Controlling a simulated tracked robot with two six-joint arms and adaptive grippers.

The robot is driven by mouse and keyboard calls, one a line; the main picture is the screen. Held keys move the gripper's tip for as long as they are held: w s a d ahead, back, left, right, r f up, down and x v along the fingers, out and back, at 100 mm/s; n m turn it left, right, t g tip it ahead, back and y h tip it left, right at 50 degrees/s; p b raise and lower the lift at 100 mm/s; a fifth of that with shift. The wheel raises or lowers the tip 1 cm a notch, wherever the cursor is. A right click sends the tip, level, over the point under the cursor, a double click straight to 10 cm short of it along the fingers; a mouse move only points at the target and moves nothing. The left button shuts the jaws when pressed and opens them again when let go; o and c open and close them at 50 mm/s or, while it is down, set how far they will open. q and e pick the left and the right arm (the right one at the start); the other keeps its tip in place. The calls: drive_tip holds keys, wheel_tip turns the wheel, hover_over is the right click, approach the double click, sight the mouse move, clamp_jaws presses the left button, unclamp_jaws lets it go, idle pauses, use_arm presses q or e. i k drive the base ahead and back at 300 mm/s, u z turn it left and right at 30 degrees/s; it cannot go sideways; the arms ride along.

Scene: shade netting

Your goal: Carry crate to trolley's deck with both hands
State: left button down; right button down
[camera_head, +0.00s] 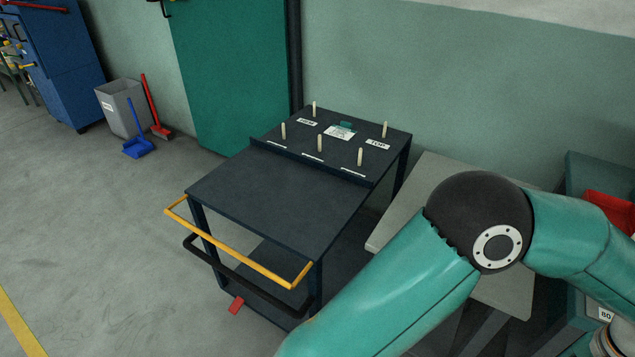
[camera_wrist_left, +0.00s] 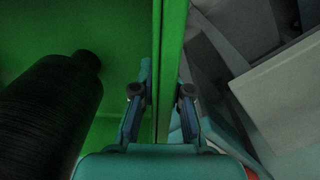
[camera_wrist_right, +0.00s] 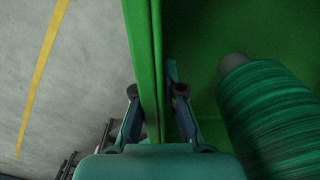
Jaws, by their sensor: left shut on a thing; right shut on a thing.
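The crate is green. Its wall (camera_wrist_left: 170,50) stands between the fingers of my left gripper (camera_wrist_left: 160,95), which is shut on it. Another stretch of crate wall (camera_wrist_right: 146,50) is between the fingers of my right gripper (camera_wrist_right: 155,95), also shut on it. Inside the crate are a black roll (camera_wrist_left: 50,115) and a dark green roll (camera_wrist_right: 275,115). The head view shows neither the crate nor the grippers. There the dark trolley (camera_head: 316,290) has a bare flat deck (camera_head: 275,200), with a raised panel (camera_head: 335,138) of several pale pegs behind it.
A yellow handle (camera_head: 240,250) crosses the trolley's near end. A grey table (camera_head: 425,185) stands right of it, partly behind my arm. A bin (camera_head: 122,108), blue dustpan (camera_head: 138,148) and red broom (camera_head: 160,130) stand by the wall. Floor left of the trolley is clear.

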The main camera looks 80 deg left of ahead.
sight(273, 192)
drive_tip(key=u, duration=0.2)
drive_tip(key=k, duration=1.35)
drive_tip(key=z, duration=1.2)
drive_tip(key=i, duration=0.1)
drive_tip(key=u, duration=3.05)
drive_tip(key=i, duration=1)
